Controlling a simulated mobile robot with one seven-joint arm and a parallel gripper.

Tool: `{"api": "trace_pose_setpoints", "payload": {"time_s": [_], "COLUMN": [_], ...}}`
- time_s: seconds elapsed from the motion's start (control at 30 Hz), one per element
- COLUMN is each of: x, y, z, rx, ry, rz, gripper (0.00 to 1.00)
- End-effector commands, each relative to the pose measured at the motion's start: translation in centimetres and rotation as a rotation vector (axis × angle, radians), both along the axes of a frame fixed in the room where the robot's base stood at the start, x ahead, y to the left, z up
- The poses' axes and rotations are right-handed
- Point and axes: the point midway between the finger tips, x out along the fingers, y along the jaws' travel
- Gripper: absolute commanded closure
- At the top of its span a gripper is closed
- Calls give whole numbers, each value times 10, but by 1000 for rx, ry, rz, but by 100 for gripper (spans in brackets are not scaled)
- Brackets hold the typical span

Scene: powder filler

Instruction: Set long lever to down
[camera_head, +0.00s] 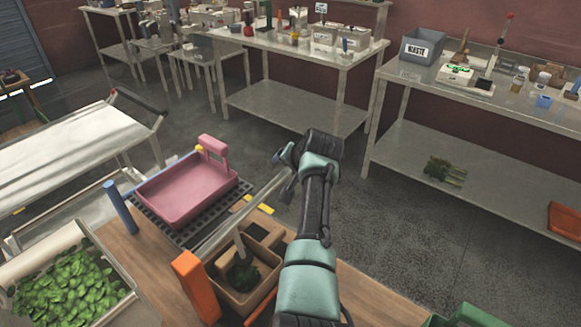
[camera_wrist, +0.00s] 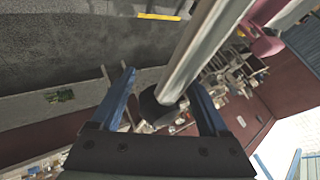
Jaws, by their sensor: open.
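The long lever (camera_head: 240,212) is a pale metal bar that slants up to the right over the wooden bench, with its far end beside my gripper (camera_head: 284,170). In the wrist view the lever (camera_wrist: 203,42) runs down between the two blue fingers of my gripper (camera_wrist: 161,78) to a dark round end (camera_wrist: 154,108). The fingers are open, one on each side of the bar. I cannot tell whether either finger touches it. The lever's pivot is not clear.
Under the lever is a brown box (camera_head: 272,280) with dark soil and greens. An orange block (camera_head: 195,287), a blue post (camera_head: 121,208) and a pink tray (camera_head: 187,194) stand nearby. A leaf-filled bin (camera_head: 70,290) is at lower left. Steel tables (camera_head: 300,52) stand behind, across open floor.

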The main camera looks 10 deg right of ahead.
Motion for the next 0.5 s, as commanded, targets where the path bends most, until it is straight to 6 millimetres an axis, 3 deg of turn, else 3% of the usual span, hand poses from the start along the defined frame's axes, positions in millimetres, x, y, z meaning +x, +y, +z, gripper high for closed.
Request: {"api": "trace_pose_setpoints", "payload": {"time_s": [0.5], "x": [-21], "y": [-5], "z": [30], "rx": [0], "ry": [0], "rz": [-2], "gripper": [22]}}
